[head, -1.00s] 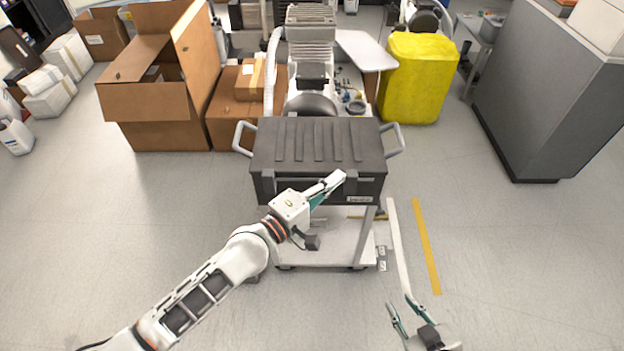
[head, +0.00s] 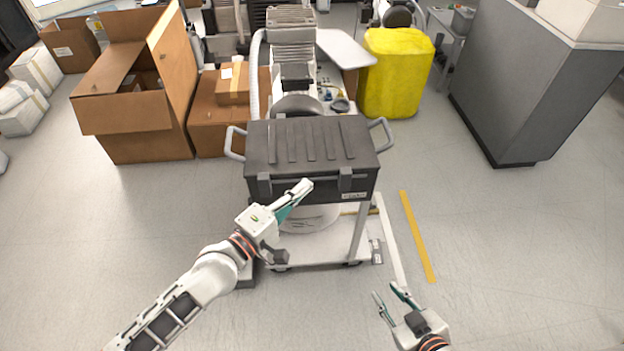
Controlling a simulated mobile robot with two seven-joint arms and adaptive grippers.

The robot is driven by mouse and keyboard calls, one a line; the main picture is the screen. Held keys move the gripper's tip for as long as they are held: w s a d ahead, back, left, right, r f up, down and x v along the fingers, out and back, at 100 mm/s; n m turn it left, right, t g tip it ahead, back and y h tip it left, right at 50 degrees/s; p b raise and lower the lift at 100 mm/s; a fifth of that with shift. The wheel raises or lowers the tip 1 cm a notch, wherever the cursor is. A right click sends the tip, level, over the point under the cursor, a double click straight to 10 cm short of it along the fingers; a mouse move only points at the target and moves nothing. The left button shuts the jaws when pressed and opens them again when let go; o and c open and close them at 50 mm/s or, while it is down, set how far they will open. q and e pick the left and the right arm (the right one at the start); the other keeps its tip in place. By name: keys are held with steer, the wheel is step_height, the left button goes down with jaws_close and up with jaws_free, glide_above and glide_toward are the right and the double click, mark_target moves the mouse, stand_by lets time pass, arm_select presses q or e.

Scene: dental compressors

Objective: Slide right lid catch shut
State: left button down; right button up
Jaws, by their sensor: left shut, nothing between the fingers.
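The black case (head: 312,143) sits with its lid down on a white cart. Its right lid catch (head: 346,180) is a small dark tab on the front face, now uncovered. Whether it is fully shut is too small to tell. The left lid catch (head: 264,186) shows near the case's left front. My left gripper (head: 305,187) is shut and empty in front of the case, between the two catches and left of the right one. Contact with the case cannot be told. My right gripper (head: 391,292) is open and empty, low over the floor right of the cart.
The cart (head: 330,248) stands on open grey floor. A compressor (head: 292,50) is behind the case. Cardboard boxes (head: 140,110) stand at left, a yellow bin (head: 396,75) and a grey cabinet (head: 520,85) at right. A yellow floor strip (head: 417,235) lies beside the cart.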

arm_select(q)
steer(key=v, duration=0.6)
steer(key=shift+s, duration=0.2)
arm_select(e)
steer(key=shift+s+d+f, duration=0.1)
steer(key=shift+d, duration=0.2)
arm_select(q)
steer(key=shift+r, duration=0.15)
